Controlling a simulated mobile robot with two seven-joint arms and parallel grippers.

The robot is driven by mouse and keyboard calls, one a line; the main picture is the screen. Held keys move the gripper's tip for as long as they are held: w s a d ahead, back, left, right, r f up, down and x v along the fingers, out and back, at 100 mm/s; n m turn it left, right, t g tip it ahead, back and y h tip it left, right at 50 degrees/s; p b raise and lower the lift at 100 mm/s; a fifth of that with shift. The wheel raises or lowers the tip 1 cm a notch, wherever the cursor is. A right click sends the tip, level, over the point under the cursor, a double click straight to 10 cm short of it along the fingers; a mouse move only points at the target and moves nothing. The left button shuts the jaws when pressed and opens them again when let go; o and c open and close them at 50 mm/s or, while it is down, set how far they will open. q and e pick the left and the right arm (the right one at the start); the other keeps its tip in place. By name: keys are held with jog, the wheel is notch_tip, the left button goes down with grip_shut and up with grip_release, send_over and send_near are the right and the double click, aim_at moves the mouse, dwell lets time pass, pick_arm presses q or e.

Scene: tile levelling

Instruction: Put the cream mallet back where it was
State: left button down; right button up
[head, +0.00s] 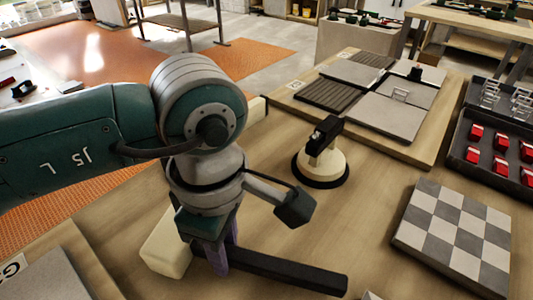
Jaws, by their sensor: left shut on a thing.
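The cream mallet (166,247) is at the lower left of the head view, with a cream block head and a long black handle reaching right toward the bottom middle. My left gripper (217,262) points down and is shut on the mallet's handle, close to the head. The gripper and wrist hide part of the mallet. I cannot tell whether the mallet touches the wooden table (375,225) or is a little above it. My right gripper is not in view.
A cream suction cup with a black handle (321,165) stands right of my wrist. Behind it is a board with grey tiles (385,118). A checkered tile (455,235) lies at right, below a dark tray (484,172) of red wedges. Bare table lies between.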

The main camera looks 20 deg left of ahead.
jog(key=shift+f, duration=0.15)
pick_arm(q)
jog(key=c, duration=0.7)
grip_release()
